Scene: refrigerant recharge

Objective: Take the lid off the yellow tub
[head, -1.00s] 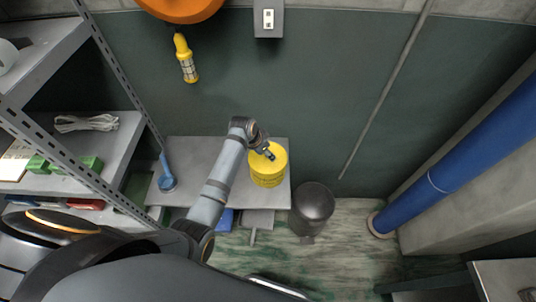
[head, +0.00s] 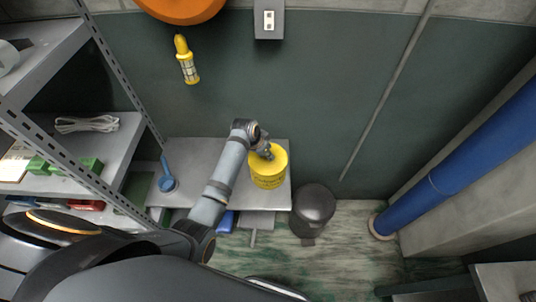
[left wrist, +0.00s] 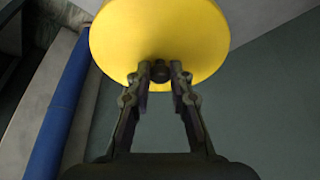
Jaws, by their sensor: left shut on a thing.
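The yellow tub (head: 269,180) stands on the grey bench, near its right end. Its yellow lid (head: 278,155) is on top, and I see no gap between lid and tub. My left gripper (head: 268,155) reaches over the lid from the left. In the left wrist view the lid (left wrist: 160,30) is a round yellow face, and the gripper (left wrist: 160,74) is shut on the small dark knob (left wrist: 160,70) at its middle. The fingers partly cover the knob. My right gripper is not in view.
A dark bin (head: 314,205) stands right of the bench. A metal shelf (head: 125,130) rises at the left. A blue pipe (head: 460,155) stands at the right.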

